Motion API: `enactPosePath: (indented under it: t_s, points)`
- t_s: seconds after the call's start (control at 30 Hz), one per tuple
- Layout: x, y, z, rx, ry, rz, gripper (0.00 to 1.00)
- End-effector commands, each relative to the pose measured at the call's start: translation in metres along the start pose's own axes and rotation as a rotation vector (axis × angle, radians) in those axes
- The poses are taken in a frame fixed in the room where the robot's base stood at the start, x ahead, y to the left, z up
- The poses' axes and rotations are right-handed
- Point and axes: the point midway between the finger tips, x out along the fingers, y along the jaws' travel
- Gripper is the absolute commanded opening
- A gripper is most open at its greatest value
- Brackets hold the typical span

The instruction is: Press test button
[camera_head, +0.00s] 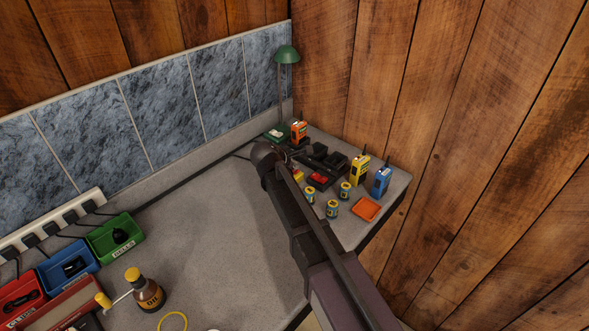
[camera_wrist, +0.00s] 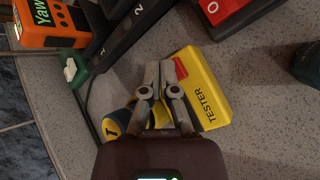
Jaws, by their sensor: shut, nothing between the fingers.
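The yellow tester (camera_wrist: 207,90), labelled "TESTER", lies on the grey counter under my gripper in the wrist view. Its red button (camera_wrist: 181,68) shows just right of the right fingertip; I cannot tell whether they touch. My gripper (camera_wrist: 158,70) is shut and empty, its fingers over the tester's left part and hiding some of it. A dark and yellow battery (camera_wrist: 112,128) marked "T" is at the left of the fingers, partly hidden. In the head view only a bit of the tester (camera_head: 299,175) shows beside my arm.
An orange radio (camera_head: 299,130), a yellow radio (camera_head: 360,168) and a blue radio (camera_head: 381,179) stand around a black charger (camera_head: 324,160) with red switches. A green lamp (camera_head: 287,54) stands behind.

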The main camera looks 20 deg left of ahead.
Motion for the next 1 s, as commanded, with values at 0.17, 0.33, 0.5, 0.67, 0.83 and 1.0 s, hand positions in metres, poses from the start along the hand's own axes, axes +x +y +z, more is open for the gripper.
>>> enactPosePath:
  t_s: [0.17, 0.33, 0.5, 0.67, 0.83, 1.0]
  points:
    - [-0.006, 0.004, 0.004, 0.0, 0.0, 0.0, 0.0]
    - [-0.007, 0.005, 0.005, 0.0, 0.0, 0.0, 0.0]
    - [-0.006, 0.005, 0.004, 0.0, 0.0, 0.0, 0.0]
    - [-0.008, 0.006, 0.005, 0.0, 0.0, 0.0, 0.0]
    - [-0.014, 0.011, 0.01, 0.0, 0.0, 0.0, 0.0]
    - [-0.023, 0.017, 0.017, 0.0, 0.0, 0.0, 0.0]
